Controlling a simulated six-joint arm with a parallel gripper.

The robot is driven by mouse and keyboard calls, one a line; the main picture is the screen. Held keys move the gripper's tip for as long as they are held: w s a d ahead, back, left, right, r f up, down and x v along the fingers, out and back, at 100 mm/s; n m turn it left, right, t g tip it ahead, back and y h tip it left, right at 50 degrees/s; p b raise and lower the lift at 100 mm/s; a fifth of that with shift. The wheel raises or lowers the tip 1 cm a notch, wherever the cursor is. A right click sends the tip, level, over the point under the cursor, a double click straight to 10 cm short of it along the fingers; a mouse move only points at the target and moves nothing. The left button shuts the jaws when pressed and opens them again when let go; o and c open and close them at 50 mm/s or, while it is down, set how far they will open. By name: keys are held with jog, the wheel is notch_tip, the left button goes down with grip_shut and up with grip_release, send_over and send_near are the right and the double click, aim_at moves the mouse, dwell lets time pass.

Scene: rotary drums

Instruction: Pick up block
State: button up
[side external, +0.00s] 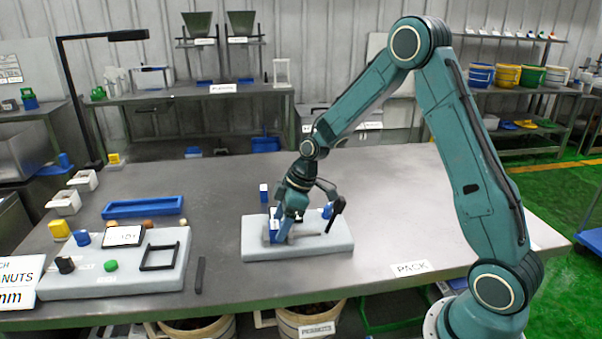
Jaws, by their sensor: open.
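My gripper (302,228) points down over a pale grey slab (338,244) near the middle of the table. It is open, with its jaw tips low, close to the slab's top. A small blue-and-white block (271,228) is on the slab at the left, right beside the gripper's left side. The gripper partly covers it, and I cannot tell whether they touch. A blue piece (326,212) shows at the gripper's right side. Another small blue-and-white block (264,192) stands on the table just behind the slab. Which of these is the task's block is not clear.
To the left is a grey panel (180,262) with a small display, a black frame, and green and black knobs. A blue tray (142,206) lies behind it. A dark bar (200,275) lies between panel and slab. The table's right side is mostly clear.

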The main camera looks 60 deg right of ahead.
jog(key=shift+w+a+f, duration=0.15)
jog(key=shift+w+f, duration=0.05)
jog(key=shift+f, duration=0.35)
jog(key=c, duration=1.2)
jog(key=shift+r, duration=0.2)
notch_tip(320, 180, up, 20)
jog(key=shift+f, duration=0.15)
dwell(0.3)
